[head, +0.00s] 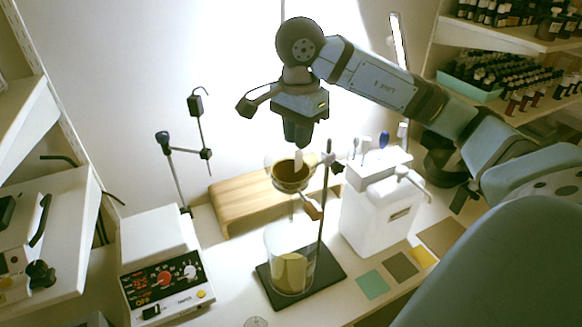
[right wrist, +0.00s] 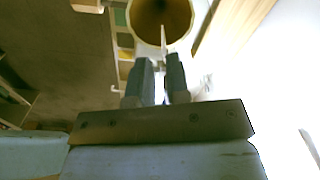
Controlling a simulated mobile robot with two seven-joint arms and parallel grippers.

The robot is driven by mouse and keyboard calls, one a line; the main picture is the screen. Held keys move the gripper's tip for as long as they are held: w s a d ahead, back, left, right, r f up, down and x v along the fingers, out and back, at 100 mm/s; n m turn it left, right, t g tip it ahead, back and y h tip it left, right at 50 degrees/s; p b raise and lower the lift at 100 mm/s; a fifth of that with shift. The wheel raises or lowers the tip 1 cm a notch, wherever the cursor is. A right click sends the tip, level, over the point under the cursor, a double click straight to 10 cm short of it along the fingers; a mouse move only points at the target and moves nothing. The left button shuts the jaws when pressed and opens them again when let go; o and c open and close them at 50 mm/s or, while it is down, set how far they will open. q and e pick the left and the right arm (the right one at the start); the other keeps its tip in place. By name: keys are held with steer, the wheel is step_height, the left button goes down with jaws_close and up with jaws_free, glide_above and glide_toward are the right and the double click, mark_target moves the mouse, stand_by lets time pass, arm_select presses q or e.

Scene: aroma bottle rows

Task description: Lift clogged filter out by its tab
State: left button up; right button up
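A glass funnel (head: 273,161) is held on a stand above a beaker (head: 291,268) with yellowish liquid. The brown filter (head: 290,172) sits inside the funnel, and its pale tab (head: 298,158) stands up at the rim. My right gripper (head: 297,143) points down just above the funnel, close to the tab. In the right wrist view, the brown filter (right wrist: 160,16) shows ahead of the right gripper (right wrist: 158,62). Its two fingers are apart, with a narrow gap, and the thin tab (right wrist: 163,38) lies near the fingertips. I cannot tell whether they touch it. My left gripper is out of view.
The stand's rod (head: 324,205) rises right beside the funnel from a black base (head: 323,277). A white jug (head: 378,215) stands to the right, a hotplate (head: 165,270) to the left. A wooden riser (head: 240,205) is behind. Bottle shelves (head: 500,35) fill the upper right.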

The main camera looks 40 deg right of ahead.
mark_target(297, 154)
steer(key=f, duration=0.5)
steer(key=shift+w+d+f+p, duration=0.1)
steer(key=shift+w+p, duration=0.1)
steer(key=shift+p, duration=0.15)
jaws_close()
